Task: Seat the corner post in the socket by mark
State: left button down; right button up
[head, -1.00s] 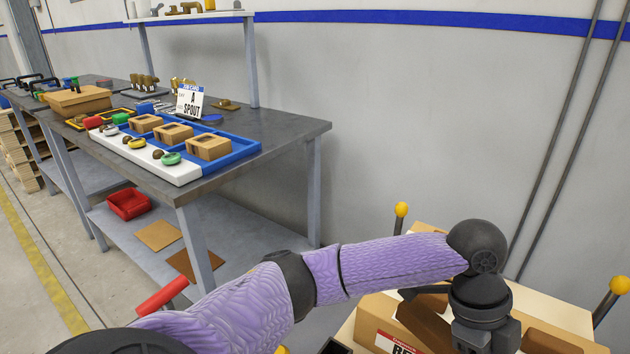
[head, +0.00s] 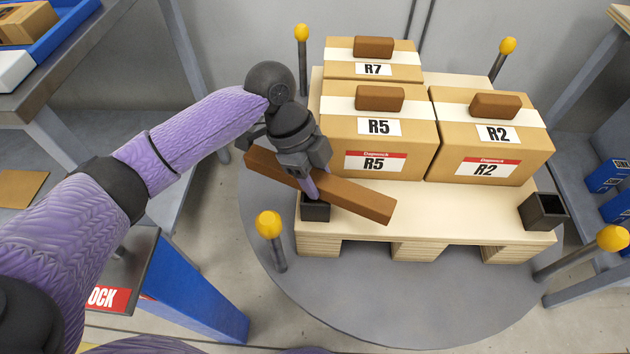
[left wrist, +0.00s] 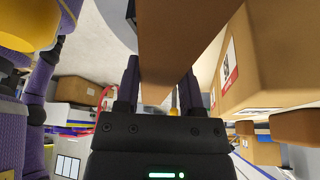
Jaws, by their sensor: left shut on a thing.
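The corner post (head: 354,197) is a long brown square bar. My left gripper (head: 311,188) is shut on it near its middle, and the post lies across the fingers, well off upright. In the left wrist view the post (left wrist: 178,45) runs between the two fingers. A black square socket (head: 316,211) stands at the pallet's front left corner, just below the gripper in the picture and partly covered. Another black open socket (head: 543,211) is at the front right corner. I cannot tell the height of the post above the pallet. My right gripper is not in view.
The pallet (head: 440,205) carries cartons marked R7 (head: 372,69), R5 (head: 378,150) and R2 (head: 490,160), with brown blocks on top. Yellow-topped posts (head: 269,225) stand around the grey round base (head: 400,300). The pallet's front strip between the sockets is clear.

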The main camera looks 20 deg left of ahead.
pick_arm(q)
jog(key=shift+f, duration=0.65)
jog(key=shift+c, duration=1)
grip_release()
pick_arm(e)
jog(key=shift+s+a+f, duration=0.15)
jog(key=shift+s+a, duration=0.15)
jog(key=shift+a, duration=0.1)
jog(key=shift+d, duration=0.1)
pick_arm(q)
jog(key=shift+r, duration=0.35)
jog(key=p+v, duration=0.6)
jog(key=v, duration=0.5)
jog(key=shift+r, duration=0.1)
jog(key=shift+a+r, duration=0.25)
jog(key=shift+r, duration=0.15)
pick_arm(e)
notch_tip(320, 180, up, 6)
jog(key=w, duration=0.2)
